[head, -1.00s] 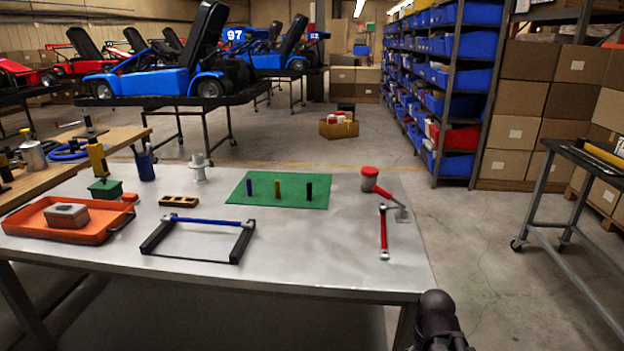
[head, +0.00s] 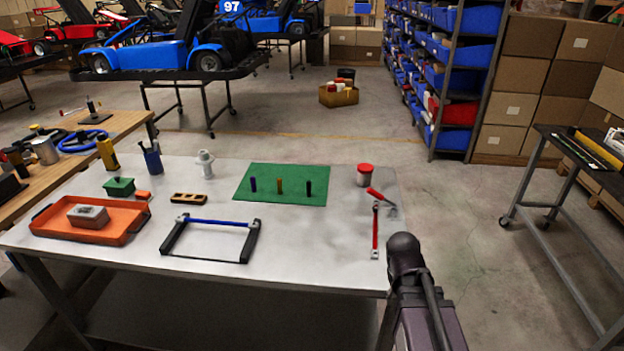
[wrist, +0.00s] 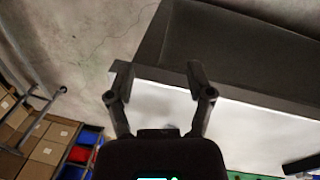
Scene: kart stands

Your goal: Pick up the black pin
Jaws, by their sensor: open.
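The black pin (head: 308,188) stands upright on a green mat (head: 265,198) on the metal table, at the right end of a row of three pins. In the head view my arm shows at the lower right, off the table's right front corner, well away from the black pin. The wrist view shows only a green sliver at its bottom edge, with no pin visible.
A red-lidded can (head: 364,176) and red-handled tools (head: 375,230) lie right of the mat. A blue-barred black frame (head: 212,222) lies in front of it. An orange tray (head: 92,219) sits at the left.

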